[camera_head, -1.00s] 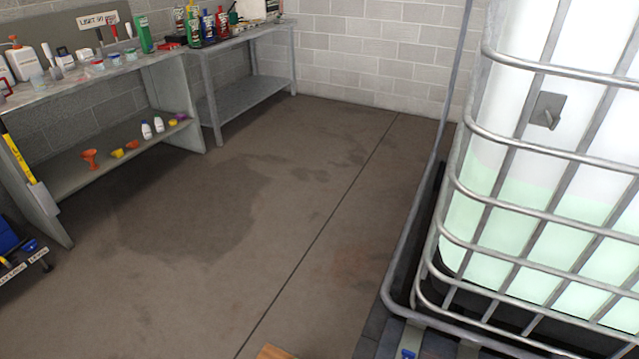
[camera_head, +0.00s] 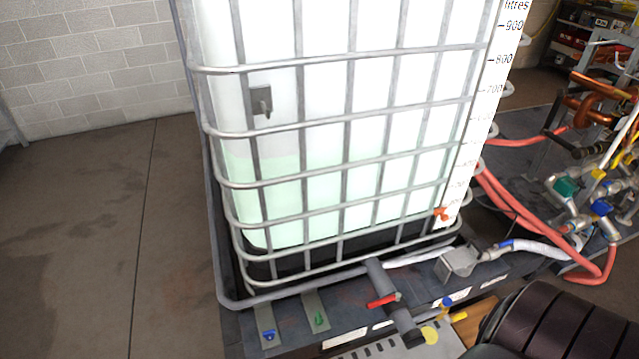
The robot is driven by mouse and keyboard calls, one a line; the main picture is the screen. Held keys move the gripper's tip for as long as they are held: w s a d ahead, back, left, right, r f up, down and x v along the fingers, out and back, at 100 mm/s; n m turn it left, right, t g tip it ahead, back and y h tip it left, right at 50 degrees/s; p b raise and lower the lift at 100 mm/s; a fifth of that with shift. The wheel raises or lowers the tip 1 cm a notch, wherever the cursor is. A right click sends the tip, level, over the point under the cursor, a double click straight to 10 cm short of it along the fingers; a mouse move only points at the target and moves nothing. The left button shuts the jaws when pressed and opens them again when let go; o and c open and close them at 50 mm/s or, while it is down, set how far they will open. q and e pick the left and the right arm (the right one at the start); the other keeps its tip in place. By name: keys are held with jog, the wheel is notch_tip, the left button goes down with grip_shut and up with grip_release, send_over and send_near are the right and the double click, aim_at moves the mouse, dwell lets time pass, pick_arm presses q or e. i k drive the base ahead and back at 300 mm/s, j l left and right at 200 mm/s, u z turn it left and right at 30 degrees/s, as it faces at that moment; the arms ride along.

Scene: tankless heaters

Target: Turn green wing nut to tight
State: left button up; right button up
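A small green wing nut (camera_head: 319,319) sits on a grey strap plate on the dark base at the front of the caged tank. A blue wing nut (camera_head: 268,335) sits on a similar plate to its left. I cannot tell from here how tight either nut is. Neither of my grippers is in the head view.
A large caged tank (camera_head: 345,119) fills the middle. A grey pipe with a red-handled valve (camera_head: 383,300) stands out in front, right of the green nut. Red hoses (camera_head: 515,205) and pipework are at the right. The floor (camera_head: 80,240) at the left is clear.

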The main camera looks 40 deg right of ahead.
aim_at(318, 321)
jog(key=z, duration=1.1)
